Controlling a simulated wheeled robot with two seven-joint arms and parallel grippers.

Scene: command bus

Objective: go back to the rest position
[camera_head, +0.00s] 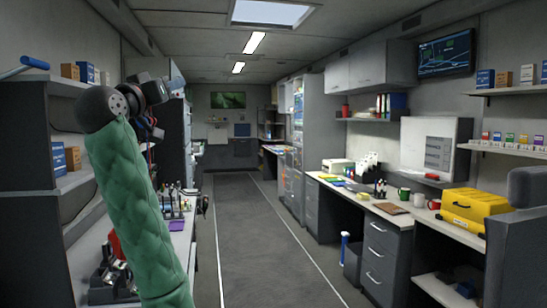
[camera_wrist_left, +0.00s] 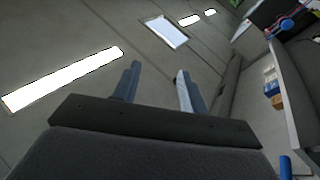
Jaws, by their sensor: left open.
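My left arm rises in the left part of the head view, with a green padded sleeve (camera_head: 140,205) and a dark round joint above it. The left gripper shows clearly in the left wrist view (camera_wrist_left: 157,72). Its two blue-grey fingers stand apart with nothing between them, and the ceiling lies behind them. In the head view the wrist end of this arm is raised in front of the left shelving, and its fingers are hard to make out. My right gripper is in neither view.
The left shelving (camera_head: 62,185) holds several boxes close to the arm. A workbench (camera_head: 80,262) with tools lies below it. On the right, a counter (camera_head: 415,218) carries a yellow case (camera_head: 475,207) and mugs. The aisle floor (camera_head: 255,235) is clear. A ceiling light (camera_wrist_left: 62,78) shows in the wrist view.

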